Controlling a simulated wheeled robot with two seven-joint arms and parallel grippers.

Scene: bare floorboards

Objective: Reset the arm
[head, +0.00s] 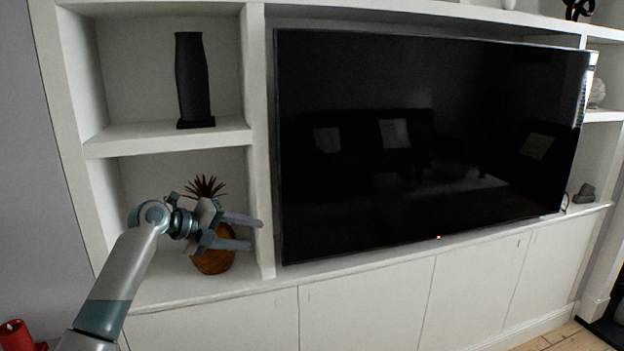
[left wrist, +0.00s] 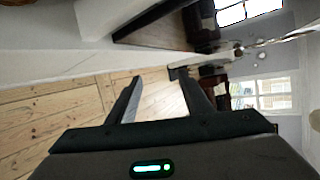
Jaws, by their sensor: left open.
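My left gripper (head: 243,231) is in the head view, in front of the lower left shelf niche, with its fingers pointing right. It is open with nothing between the fingers. In the left wrist view my left gripper (left wrist: 160,98) also shows two fingers apart and empty. A round brown pot (head: 213,262) with a spiky plant (head: 206,187) stands on the shelf behind the gripper, partly hidden by it. I cannot tell whether the gripper touches the plant. My right gripper is not in view.
A white shelf unit (head: 256,150) fills the wall. A large black television (head: 420,140) stands right of the gripper. A dark vase (head: 193,80) is on the shelf above. A red candle (head: 15,335) is at lower left. Floorboards (left wrist: 50,118) look clear.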

